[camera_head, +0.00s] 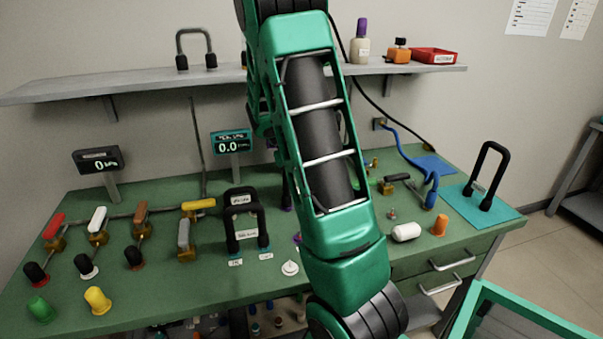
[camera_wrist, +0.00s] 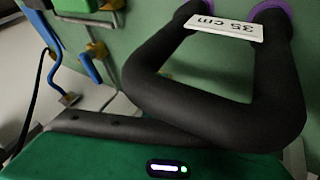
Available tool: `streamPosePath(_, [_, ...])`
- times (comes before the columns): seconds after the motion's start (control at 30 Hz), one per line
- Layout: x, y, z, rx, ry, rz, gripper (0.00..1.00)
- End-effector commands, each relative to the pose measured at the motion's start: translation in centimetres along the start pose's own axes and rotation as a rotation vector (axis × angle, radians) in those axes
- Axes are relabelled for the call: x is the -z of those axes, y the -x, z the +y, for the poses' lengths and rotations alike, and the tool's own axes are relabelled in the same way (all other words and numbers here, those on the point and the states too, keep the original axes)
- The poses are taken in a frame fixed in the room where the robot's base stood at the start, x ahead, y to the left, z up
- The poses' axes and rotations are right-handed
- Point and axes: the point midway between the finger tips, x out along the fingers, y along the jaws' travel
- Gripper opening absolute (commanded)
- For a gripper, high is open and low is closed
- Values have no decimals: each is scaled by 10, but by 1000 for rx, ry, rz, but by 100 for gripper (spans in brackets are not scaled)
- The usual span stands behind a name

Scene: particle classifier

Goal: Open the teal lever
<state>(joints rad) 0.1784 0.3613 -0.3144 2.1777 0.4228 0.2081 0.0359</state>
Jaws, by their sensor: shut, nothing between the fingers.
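A green lever (camera_wrist: 88,68), likely the teal one, sits on a brass fitting at the upper left of the wrist view. A small green part (camera_head: 372,186) shows just right of my arm in the head view; I cannot tell if it is the same lever. My gripper (camera_wrist: 125,128) shows along the bottom of the wrist view, shut and empty, with its fingertips not clearly seen. It is apart from the green lever. In the head view my arm hides the gripper and part of the bench.
A black handle with a "35 cm" tag (camera_wrist: 225,25) and purple feet is close before my gripper. Red (camera_head: 54,226), white (camera_head: 97,219) and yellow (camera_head: 198,204) levers stand at left. A blue hose (camera_head: 405,140) and white cylinder (camera_head: 406,232) are right of my arm.

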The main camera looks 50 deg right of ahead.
Motion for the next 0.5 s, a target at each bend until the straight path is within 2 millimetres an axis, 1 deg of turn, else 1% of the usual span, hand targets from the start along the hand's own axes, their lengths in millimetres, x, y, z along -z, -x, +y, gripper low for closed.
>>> streamPosePath(0.03, [-2, -1, 4, -1, -2, -2, 0])
streamPosePath(0.33, [-2, 0, 4, -1, 0, -1, 0])
streamPosePath(0.43, [-1, 5, 3, 0, 0, 1, 0])
streamPosePath(0.5, [-1, 13, 3, 1, 0, 1, 0])
